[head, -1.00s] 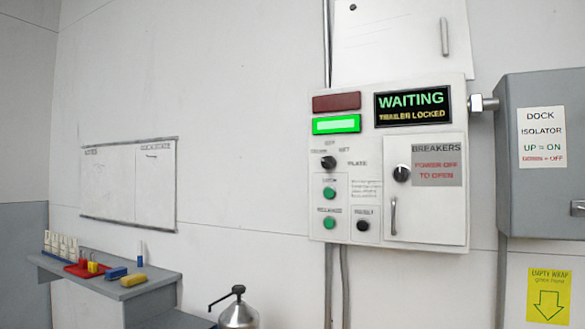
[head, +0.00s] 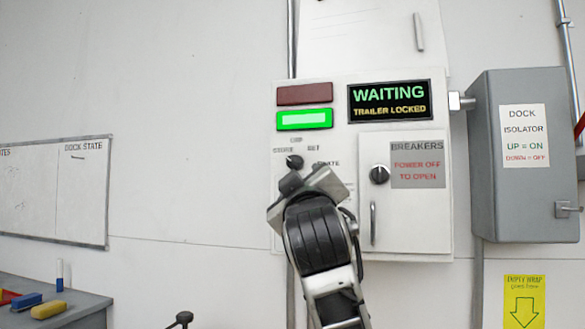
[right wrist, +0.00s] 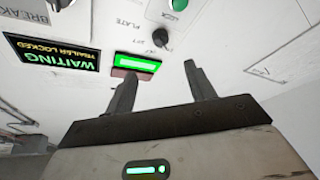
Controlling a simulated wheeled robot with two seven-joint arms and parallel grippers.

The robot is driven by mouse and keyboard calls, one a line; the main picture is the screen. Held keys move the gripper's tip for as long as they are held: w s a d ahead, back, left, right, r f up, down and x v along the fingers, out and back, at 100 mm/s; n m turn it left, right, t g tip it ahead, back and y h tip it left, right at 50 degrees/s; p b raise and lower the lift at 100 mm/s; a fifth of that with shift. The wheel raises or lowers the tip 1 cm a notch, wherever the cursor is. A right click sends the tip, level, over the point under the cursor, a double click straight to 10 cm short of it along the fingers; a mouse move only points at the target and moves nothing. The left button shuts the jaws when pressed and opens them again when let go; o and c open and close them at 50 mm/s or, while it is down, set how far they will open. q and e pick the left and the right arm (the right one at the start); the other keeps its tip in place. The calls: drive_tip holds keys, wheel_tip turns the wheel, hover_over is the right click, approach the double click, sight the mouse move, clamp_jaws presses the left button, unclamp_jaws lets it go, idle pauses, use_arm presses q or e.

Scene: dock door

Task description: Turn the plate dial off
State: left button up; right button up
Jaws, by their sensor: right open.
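The plate dial, a small black knob (head: 294,161), sits on the white control panel (head: 285,225) under the lit green lamp, with small position labels around it. Its pointer direction is too small to tell. The dial also shows in the right wrist view (right wrist: 160,37), beyond and between the fingertips. My right gripper (head: 305,178) is in front of the panel just below the dial and hides the green buttons and part of the labels. In the right wrist view my right gripper (right wrist: 157,76) is open, empty and apart from the dial. My left gripper is not in view.
A breakers door (head: 405,222) with its own black knob (head: 379,174) and a handle is right of my gripper. A display (head: 389,101) reads WAITING, TRAILER LOCKED. A grey isolator box (head: 525,200) stands out at the right. A shelf (head: 85,311) is at lower left.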

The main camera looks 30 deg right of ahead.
sight(296, 166)
drive_tip(key=p+x, duration=0.4)
drive_tip(key=x, duration=1.1)
drive_tip(key=shift+a, duration=0.1)
drive_tip(key=c, duration=1)
